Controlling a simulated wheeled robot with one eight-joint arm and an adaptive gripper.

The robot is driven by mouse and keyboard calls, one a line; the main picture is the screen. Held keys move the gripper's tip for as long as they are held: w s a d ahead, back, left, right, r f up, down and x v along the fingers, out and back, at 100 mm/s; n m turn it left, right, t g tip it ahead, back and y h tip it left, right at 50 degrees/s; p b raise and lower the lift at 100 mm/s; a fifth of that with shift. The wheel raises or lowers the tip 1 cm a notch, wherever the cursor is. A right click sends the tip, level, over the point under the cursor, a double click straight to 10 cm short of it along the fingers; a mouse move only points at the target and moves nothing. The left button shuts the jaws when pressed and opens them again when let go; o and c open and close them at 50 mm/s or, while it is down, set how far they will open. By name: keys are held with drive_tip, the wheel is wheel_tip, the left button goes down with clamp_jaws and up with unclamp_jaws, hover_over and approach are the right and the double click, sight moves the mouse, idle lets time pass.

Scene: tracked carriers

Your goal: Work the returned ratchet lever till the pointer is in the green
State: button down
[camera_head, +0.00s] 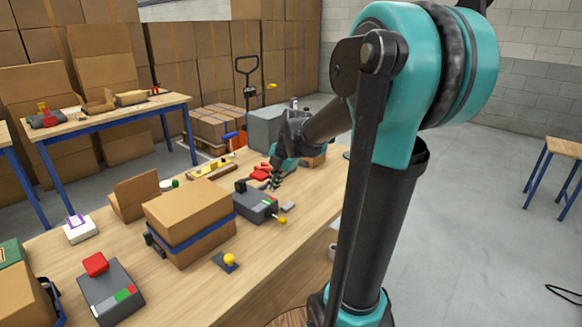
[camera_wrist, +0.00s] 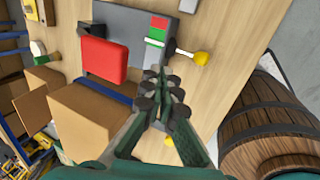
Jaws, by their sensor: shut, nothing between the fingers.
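The grey ratchet carrier (camera_head: 255,203) stands on the bench, and it also shows in the wrist view (camera_wrist: 127,25). Its scale has a red field (camera_wrist: 160,22) and a green field (camera_wrist: 156,33), with a white strip beside the green. I cannot tell where the pointer stands. A lever with a yellow knob (camera_wrist: 201,58) sticks out from the scale side; the knob shows in the head view (camera_head: 283,220). A red pad (camera_wrist: 104,60) shows over the carrier's body. My gripper (camera_head: 273,184) is shut and empty, above the carrier, apart from the knob.
A strapped carton (camera_head: 188,218) stands close beside the carrier. A second grey device (camera_head: 110,292) with a red block is at the near left. A barrel (camera_wrist: 270,120) stands beside the bench.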

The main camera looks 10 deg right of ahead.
drive_tip(key=v, duration=1)
drive_tip(key=shift+s+d, duration=0.25)
drive_tip(key=shift+f, duration=0.15)
idle(0.4)
drive_tip(key=s+d+f+m+h, duration=0.1)
drive_tip(key=s+f+m, duration=0.7)
drive_tip(key=f+m, duration=0.2)
drive_tip(key=s+f+m+h, duration=0.1)
drive_tip(key=s+f+m, duration=0.8)
drive_tip(key=m, duration=0.6)
drive_tip(key=shift+d+f+t+h, duration=0.3)
drive_tip(key=shift+d+f, duration=0.1)
drive_tip(key=shift+f, duration=0.7)
